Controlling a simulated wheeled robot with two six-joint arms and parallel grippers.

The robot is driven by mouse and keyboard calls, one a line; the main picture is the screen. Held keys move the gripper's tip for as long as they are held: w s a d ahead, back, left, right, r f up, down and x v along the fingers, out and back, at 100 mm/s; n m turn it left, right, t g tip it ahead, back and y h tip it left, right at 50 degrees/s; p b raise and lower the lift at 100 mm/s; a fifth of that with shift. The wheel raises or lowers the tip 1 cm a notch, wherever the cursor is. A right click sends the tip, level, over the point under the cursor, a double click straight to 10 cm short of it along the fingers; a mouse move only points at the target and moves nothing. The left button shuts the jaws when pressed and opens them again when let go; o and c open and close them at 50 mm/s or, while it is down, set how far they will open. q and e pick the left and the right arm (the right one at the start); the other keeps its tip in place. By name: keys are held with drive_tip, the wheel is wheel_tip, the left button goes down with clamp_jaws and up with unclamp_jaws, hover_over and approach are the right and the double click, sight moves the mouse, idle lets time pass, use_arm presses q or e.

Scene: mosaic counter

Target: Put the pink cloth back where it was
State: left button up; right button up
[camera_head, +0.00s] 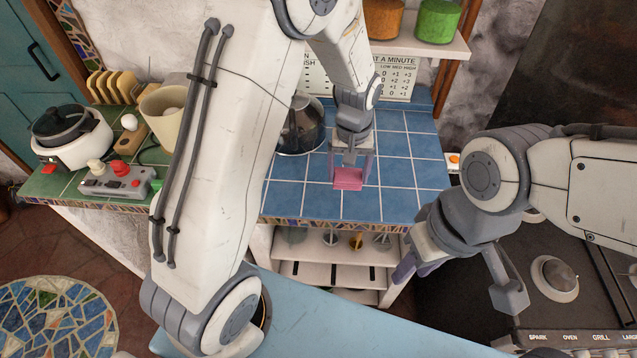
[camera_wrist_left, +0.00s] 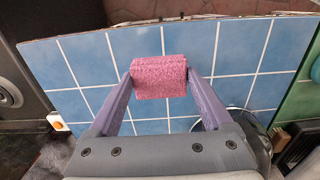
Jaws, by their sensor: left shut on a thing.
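The pink cloth (camera_head: 347,179) is a small folded or rolled bundle over the blue tiled counter (camera_head: 395,205). My left gripper (camera_head: 350,168) is shut on it, with one purple finger at each end. In the left wrist view the cloth (camera_wrist_left: 159,76) sits between the two fingertips (camera_wrist_left: 159,80), over blue tiles. I cannot tell whether it touches the counter. My right gripper (camera_head: 405,268) is in front of the counter's right front corner, away from the cloth. Its fingers are seen side-on and partly hidden.
A metal pot (camera_head: 302,128) stands left of the left gripper, partly behind my arm. A shelf with jars (camera_head: 438,20) is above the counter. A stove (camera_head: 555,278) is at the right. A controller (camera_head: 115,180) and a cooker (camera_head: 72,140) are on the green counter. Blue tiles around the cloth are clear.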

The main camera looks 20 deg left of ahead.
use_arm(q)
drive_tip(key=a+f, duration=0.1)
drive_tip(key=a, duration=0.1)
drive_tip(key=a+f+p, duration=0.1)
drive_tip(key=a+f, duration=0.1)
drive_tip(key=a, duration=0.1)
drive_tip(key=a+f, duration=0.1)
drive_tip(key=a, duration=0.1)
drive_tip(key=shift+s+a+f+p, duration=0.15)
drive_tip(key=shift+a+p, duration=0.05)
drive_tip(key=shift+p, duration=0.2)
wheel_tip(320, 180, down, 4)
drive_tip(key=shift+r+p, duration=0.15)
drive_tip(key=shift+p, duration=0.55)
drive_tip(key=shift+f, duration=0.2)
drive_tip(key=shift+f, duration=0.1)
drive_tip(key=shift+f, duration=0.1)
drive_tip(key=o, duration=1.1)
